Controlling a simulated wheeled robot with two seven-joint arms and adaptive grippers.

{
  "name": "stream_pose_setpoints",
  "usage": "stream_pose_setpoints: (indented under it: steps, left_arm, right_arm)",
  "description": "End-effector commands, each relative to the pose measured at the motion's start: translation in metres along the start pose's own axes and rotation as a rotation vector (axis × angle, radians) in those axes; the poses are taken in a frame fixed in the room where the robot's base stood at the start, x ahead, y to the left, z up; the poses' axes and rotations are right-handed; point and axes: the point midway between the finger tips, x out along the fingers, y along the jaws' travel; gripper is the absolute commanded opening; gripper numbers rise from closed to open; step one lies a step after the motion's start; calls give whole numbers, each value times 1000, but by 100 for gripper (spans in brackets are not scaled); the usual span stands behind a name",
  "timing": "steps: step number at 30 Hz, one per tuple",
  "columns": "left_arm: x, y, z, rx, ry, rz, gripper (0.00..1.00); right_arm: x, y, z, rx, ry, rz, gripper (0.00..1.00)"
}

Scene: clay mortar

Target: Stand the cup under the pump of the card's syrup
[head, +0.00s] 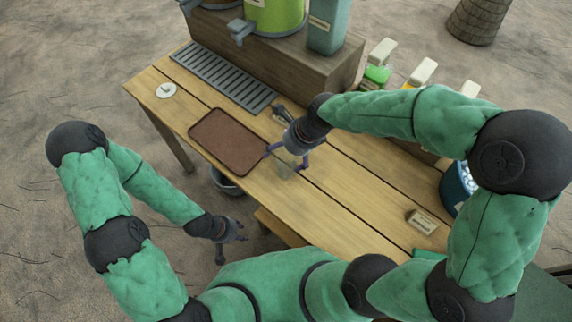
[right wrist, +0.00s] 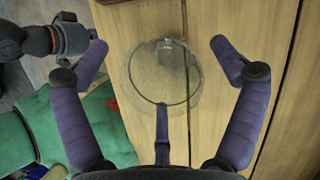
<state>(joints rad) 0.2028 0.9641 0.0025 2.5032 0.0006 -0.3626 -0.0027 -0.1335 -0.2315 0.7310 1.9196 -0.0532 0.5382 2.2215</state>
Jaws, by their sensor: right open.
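A clear see-through cup (head: 286,170) stands on the wooden table, just right of the brown tray. In the right wrist view the cup (right wrist: 160,72) shows as a round rim between the fingers. My right gripper (head: 287,158) is open over the cup, with one finger on each side and visible gaps to it. Several pump bottles with cream tops stand at the back right; a green one (head: 377,74) shows best, and my right arm partly hides them. A small pale card-like block (head: 422,220) lies at the right; its marking is unreadable. My left gripper (head: 232,236) hangs off the table's front edge; its jaw opening is unclear.
The brown tray (head: 222,142) and a grey slotted grille (head: 222,78) lie left of the cup. A wooden riser (head: 312,70) carries dispensers behind. A blue bucket (head: 455,187) stands at the right. A white disc (head: 166,91) lies at the left corner. The front middle of the table is bare.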

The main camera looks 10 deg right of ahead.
Motion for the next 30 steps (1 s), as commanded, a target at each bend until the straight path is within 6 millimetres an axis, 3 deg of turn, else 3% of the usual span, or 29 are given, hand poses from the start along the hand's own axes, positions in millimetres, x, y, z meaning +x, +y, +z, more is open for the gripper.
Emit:
stream_pose_setpoints:
  steps: [5, 11, 12, 23, 30]
  left_arm:
    - [-1, 0, 0, 0, 0, 0, 40]
    - [-1, 0, 0, 0, 0, 0, 40]
    - [-1, 0, 0, 0, 0, 0, 40]
    - [-1, 0, 0, 0, 0, 0, 40]
    - [-9, 3, 0, 0, 0, 0, 40]
  right_arm:
    - [-1, 0, 1, 0, -1, -1, 95]
    - [-1, 0, 0, 0, 0, 0, 44]
    - [0, 0, 0, 0, 0, 0, 40]
    - [-1, 0, 0, 0, 1, 1, 35]
    - [-16, 0, 7, 0, -1, -1, 35]
